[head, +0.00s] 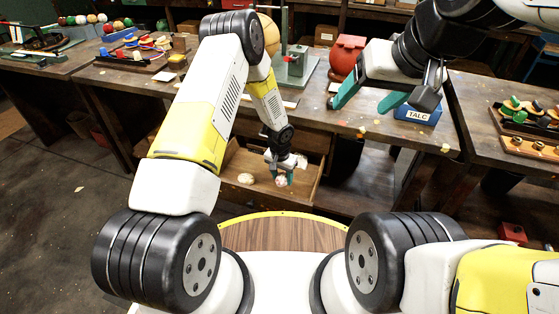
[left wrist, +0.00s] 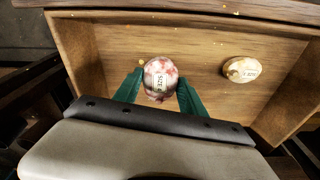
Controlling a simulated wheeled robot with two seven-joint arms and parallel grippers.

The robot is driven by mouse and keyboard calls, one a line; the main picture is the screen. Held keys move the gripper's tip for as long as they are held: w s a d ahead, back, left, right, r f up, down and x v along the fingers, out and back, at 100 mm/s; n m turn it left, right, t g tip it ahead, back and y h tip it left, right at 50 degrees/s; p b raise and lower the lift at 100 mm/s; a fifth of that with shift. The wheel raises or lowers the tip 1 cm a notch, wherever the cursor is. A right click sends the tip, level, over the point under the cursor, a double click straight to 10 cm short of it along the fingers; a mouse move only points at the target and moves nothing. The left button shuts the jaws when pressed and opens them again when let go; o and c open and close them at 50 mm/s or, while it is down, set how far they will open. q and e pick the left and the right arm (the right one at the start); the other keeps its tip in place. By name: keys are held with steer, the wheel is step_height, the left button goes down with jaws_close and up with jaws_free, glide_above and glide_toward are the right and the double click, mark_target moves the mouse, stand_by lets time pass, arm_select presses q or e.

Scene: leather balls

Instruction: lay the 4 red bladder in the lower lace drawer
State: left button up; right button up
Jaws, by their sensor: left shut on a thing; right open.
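My left gripper (head: 281,172) reaches down into an open wooden drawer (head: 309,187) under the bench. In the left wrist view, its green fingers (left wrist: 158,92) are shut on a round white-and-red marbled ball (left wrist: 159,72) with a size label. The ball is inside the drawer's outline; I cannot tell whether it touches the floor. A second, cream and brownish labelled ball (left wrist: 242,69) lies in the drawer, apart from the gripper; it also shows in the head view (head: 246,178). My right gripper (head: 373,99) is open and empty above the bench. I see no plainly red bladder in the drawer.
A blue TALC box (head: 418,114) and a red rounded container (head: 347,56) stand on the bench. Trays with coloured pieces (head: 150,49) lie on the left bench, others (head: 527,124) on the right. The drawer has bare floor around both balls.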

mark_target(282, 192)
arm_select(q)
steer(key=shift+f, duration=2.75)
steer(key=shift+f, duration=0.15)
steer(key=o, duration=1.4)
